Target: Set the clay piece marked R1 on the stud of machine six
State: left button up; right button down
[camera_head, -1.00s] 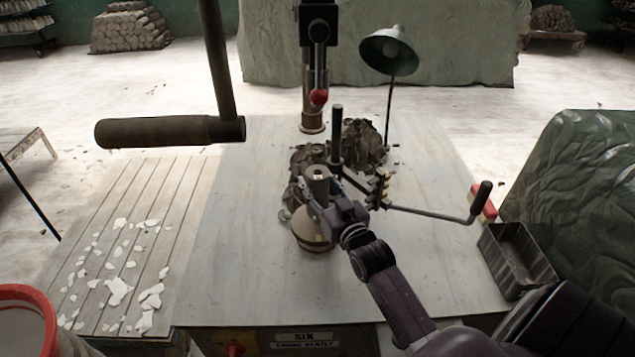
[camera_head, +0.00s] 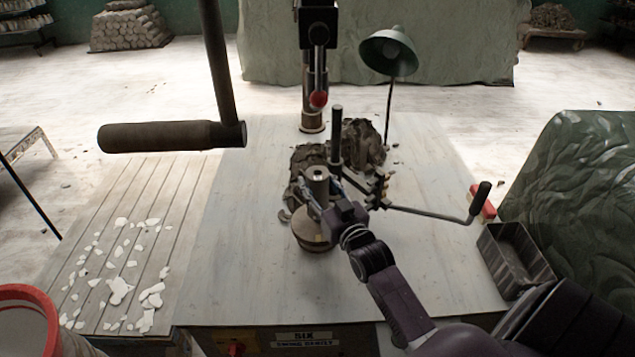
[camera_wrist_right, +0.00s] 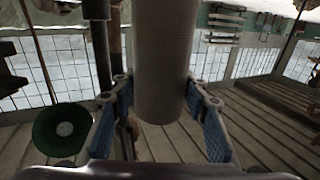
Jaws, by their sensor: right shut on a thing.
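The clay piece (camera_head: 318,188) is a grey-brown upright cylinder with a dark hole in its top; I cannot read a mark on it. My right gripper (camera_head: 326,203) is shut on it from the lower right. In the right wrist view the cylinder (camera_wrist_right: 163,65) stands between the two blue-padded fingers (camera_wrist_right: 165,115). The piece is over the round wooden-looking base (camera_head: 311,243) on the table of machine six. The stud is hidden, and I cannot tell whether the piece touches the base. My left gripper is not in view.
A dark post (camera_head: 337,135) and clay trimmings (camera_head: 365,143) stand close behind the piece. A cranked handle (camera_head: 440,215) reaches right. A green lamp (camera_head: 388,52), a dark tray (camera_head: 515,255) and a hanging dark bar (camera_head: 170,135) surround the table. The table's front left is clear.

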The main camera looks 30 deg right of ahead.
aim_at(322, 201)
jog(key=shift+f+b, duration=1.05)
jog(key=shift+f, duration=0.5)
jog(key=c, duration=1.1)
grip_release()
jog(key=shift+o, duration=0.3)
jog(key=shift+s+f, duration=0.1)
jog(key=shift+f, duration=0.15)
jog(key=s+a, duration=0.2)
jog(key=s, duration=0.9)
jog(key=shift+s+r, duration=0.15)
jog(key=shift+s, duration=0.25)
